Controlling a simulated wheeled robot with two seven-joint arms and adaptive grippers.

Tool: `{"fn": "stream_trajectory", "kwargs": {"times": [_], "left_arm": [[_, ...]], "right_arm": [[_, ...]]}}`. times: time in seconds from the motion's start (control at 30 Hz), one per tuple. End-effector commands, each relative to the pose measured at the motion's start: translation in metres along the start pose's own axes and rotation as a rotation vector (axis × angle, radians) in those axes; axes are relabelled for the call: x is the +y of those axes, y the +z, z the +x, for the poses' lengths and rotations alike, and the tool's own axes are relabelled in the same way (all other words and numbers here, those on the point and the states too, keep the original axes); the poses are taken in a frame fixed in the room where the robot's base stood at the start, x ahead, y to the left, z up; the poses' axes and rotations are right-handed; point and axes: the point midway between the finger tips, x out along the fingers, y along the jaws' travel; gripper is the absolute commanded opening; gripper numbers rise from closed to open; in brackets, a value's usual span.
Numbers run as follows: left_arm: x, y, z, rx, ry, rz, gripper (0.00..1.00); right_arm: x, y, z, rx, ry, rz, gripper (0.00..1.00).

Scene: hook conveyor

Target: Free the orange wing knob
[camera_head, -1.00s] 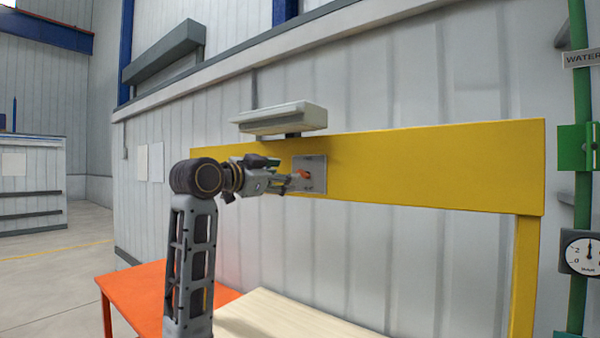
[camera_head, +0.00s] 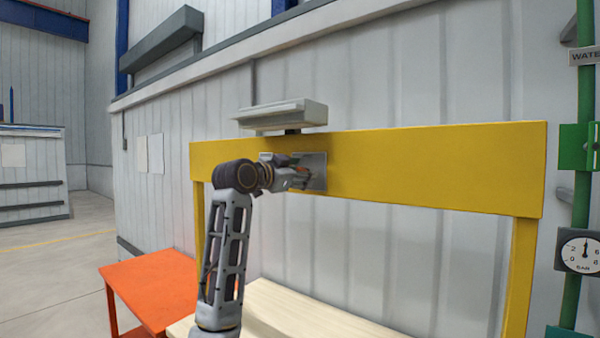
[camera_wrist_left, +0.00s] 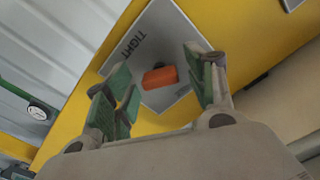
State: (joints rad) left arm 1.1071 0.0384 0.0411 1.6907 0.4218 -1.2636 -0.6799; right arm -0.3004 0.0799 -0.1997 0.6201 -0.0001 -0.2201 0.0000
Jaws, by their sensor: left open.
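The orange wing knob (camera_wrist_left: 160,78) shows in the left wrist view on a grey plate (camera_wrist_left: 176,33) marked "TIGHT". The plate (camera_head: 319,160) is fixed to the yellow beam in the head view, where the knob is a small orange patch (camera_head: 304,174) largely hidden by my gripper. My left gripper (camera_head: 302,179) is in front of the plate. In the left wrist view its green-padded fingers (camera_wrist_left: 163,84) are open, one on each side of the knob, with gaps between pads and knob. Whether the fingertips reach the knob's depth is hard to tell. My right gripper is not in view.
The yellow beam (camera_head: 440,167) runs across in front of a grey panelled wall. A grey lamp-like housing (camera_head: 284,114) hangs above the plate. An orange table (camera_head: 150,290) and a pale wooden top (camera_head: 290,310) lie below. A gauge (camera_head: 580,251) is on a green pipe at right.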

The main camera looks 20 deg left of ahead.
Motion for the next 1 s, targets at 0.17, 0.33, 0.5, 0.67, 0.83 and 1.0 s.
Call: {"fn": "stream_trajectory", "kwargs": {"times": [0.17, 0.33, 0.5, 0.67, 0.83, 1.0], "left_arm": [[0.0002, 0.0002, -0.0001, 0.0, 0.0, 0.0, 0.49], [0.0002, 0.0002, -0.0002, 0.0, 0.0, 0.0, 0.27], [0.0003, 0.0003, -0.0001, 0.0, 0.001, 0.0, 0.1], [0.0004, 0.0003, -0.0001, 0.0, 0.001, -0.006, 0.1], [0.0005, 0.0004, -0.0001, 0.0, 0.001, -0.033, 0.1], [0.0006, 0.0004, -0.0001, 0.0, 0.001, -0.092, 0.1]], "right_arm": [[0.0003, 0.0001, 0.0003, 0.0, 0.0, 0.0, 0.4], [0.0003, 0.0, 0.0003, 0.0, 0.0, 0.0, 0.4], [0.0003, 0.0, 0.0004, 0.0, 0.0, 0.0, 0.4], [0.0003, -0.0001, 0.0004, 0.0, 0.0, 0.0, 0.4], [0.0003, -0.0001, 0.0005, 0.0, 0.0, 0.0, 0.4], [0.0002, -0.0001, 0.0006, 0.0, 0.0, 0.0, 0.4]]}}
